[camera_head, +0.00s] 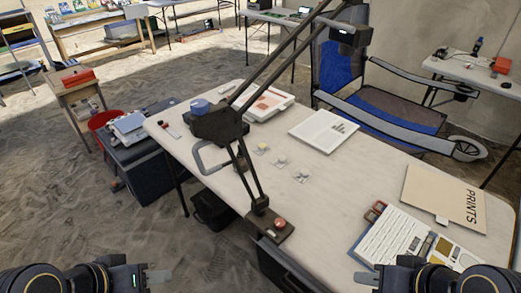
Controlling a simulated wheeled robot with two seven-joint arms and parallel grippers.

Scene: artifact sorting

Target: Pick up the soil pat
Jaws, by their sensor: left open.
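I cannot tell for sure which thing is the soil pat. Several small pieces lie in a row on the middle of the white table (235,180): a yellowish one (262,148), a greyish one (280,160) and another pale one (301,176). A small reddish round thing (280,222) sits on the dark lamp base at the table's near edge. My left gripper (155,277) is at the bottom left, open and empty, away from the table. My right gripper (368,280) is at the bottom right, near the table's front edge; its jaw gap does not show clearly.
A dark desk lamp (220,124) arches over the table. A blue chair (380,100) stands behind; a dark box (150,165) stands left.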

